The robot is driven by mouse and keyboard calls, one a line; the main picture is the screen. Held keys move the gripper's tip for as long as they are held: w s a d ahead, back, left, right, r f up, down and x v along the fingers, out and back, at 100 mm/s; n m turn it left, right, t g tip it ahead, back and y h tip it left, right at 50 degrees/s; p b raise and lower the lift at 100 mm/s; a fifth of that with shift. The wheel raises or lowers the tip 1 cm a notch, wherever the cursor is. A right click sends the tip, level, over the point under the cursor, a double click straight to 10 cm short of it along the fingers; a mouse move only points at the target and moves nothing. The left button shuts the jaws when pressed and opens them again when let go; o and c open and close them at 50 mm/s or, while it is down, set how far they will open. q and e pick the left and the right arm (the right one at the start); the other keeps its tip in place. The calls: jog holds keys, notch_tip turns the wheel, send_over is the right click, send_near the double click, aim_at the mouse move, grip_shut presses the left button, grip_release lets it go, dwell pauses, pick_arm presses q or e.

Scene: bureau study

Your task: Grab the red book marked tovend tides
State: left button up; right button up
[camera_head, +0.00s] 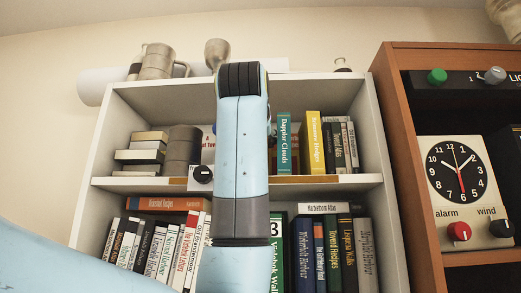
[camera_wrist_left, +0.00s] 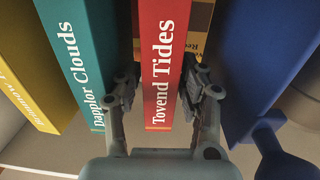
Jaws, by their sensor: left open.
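The red book marked Tovend Tides (camera_wrist_left: 165,45) stands upright in the middle of the left wrist view, its spine facing me. My left gripper (camera_wrist_left: 163,88) is open, with one finger on each side of the spine. Its fingers lie close to the book's sides; I cannot tell whether they touch. In the head view, my light blue arm covers the middle of the shelf and hides the red book and the gripper. My right gripper is in neither view.
In the left wrist view, the teal Dapplor Clouds book (camera_wrist_left: 75,55) and a yellow book (camera_wrist_left: 22,85) stand left; a blue object (camera_wrist_left: 260,60) stands right. The white bookcase (camera_head: 345,90) holds several books. A wooden cabinet with a clock (camera_head: 458,170) is at right.

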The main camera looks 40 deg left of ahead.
pick_arm(q)
jog(key=p+x, duration=0.1)
jog(key=x, duration=0.1)
jog(key=p+x, duration=0.1)
jog(key=shift+w+a+r, duration=0.2)
jog(key=shift+w+r, duration=0.05)
jog(key=shift+w, duration=0.05)
jog(key=shift+w+a+f, duration=0.1)
jog(key=shift+w, duration=0.05)
jog(key=shift+c, duration=1)
grip_shut()
